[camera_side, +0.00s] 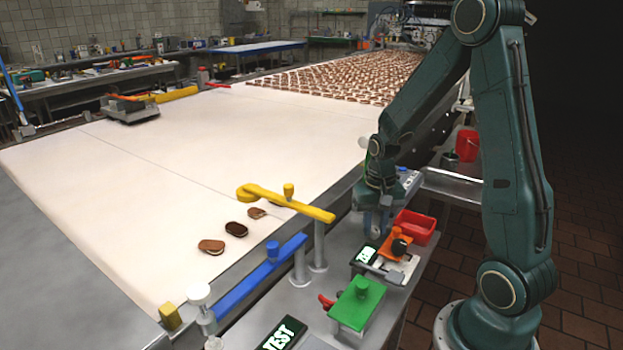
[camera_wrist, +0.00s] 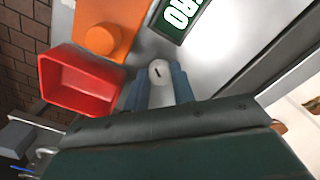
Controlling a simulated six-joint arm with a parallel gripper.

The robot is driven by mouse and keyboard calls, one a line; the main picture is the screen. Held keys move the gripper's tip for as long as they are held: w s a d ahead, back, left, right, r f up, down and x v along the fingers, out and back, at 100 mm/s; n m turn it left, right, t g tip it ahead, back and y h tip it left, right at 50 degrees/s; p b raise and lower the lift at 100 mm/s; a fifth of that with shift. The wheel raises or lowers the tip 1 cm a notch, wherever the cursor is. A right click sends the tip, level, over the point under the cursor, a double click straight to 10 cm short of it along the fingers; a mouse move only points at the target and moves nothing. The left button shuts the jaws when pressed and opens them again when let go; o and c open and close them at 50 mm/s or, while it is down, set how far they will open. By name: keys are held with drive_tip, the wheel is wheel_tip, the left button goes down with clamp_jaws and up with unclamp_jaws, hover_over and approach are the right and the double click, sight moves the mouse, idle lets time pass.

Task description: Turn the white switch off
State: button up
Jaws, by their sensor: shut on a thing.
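The white switch (camera_wrist: 160,74) shows in the wrist view as a rounded white piece with a short dark mark on top. It sits between the two blue fingers of my gripper (camera_wrist: 158,88), which is shut on it. In the side view my gripper (camera_side: 377,222) points down at the metal counter, left of the red bin. There the switch is hidden or too small to make out. I cannot tell which position the switch is in.
A red bin (camera_side: 414,227) and an orange block (camera_side: 396,246) stand close by, with a dark sign (camera_side: 366,254). A green block (camera_side: 357,304) is nearer the front.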

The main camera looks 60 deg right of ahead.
drive_tip(key=n, duration=0.6)
drive_tip(key=shift+n, duration=0.4)
drive_tip(key=o, duration=1)
